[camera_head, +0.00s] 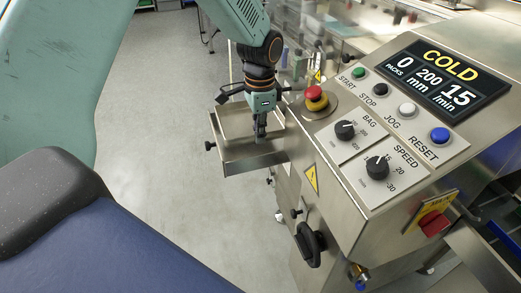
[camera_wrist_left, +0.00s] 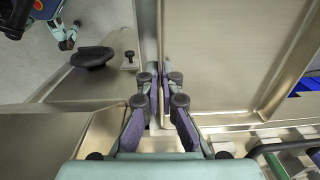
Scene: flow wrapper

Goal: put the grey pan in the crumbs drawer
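The crumbs drawer (camera_head: 252,162) is a steel open-topped box pulled out of the machine's side, with a black knob at its left end. My left gripper (camera_head: 261,136) points down into it from above. In the left wrist view the two purple-padded fingers (camera_wrist_left: 161,98) sit close on either side of a thin upright steel wall. That wall appears to belong to the grey pan (camera_wrist_left: 212,50), whose wide flat floor fills the upper right. The pan and drawer look alike, and I cannot tell whether the pan rests on the drawer's floor.
The machine's control panel (camera_head: 400,130) stands right of the drawer, with a red emergency button (camera_head: 316,97) nearby. A black handle (camera_head: 308,243) projects from its face, also seen in the left wrist view (camera_wrist_left: 92,57). Bare floor (camera_head: 150,130) lies to the left.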

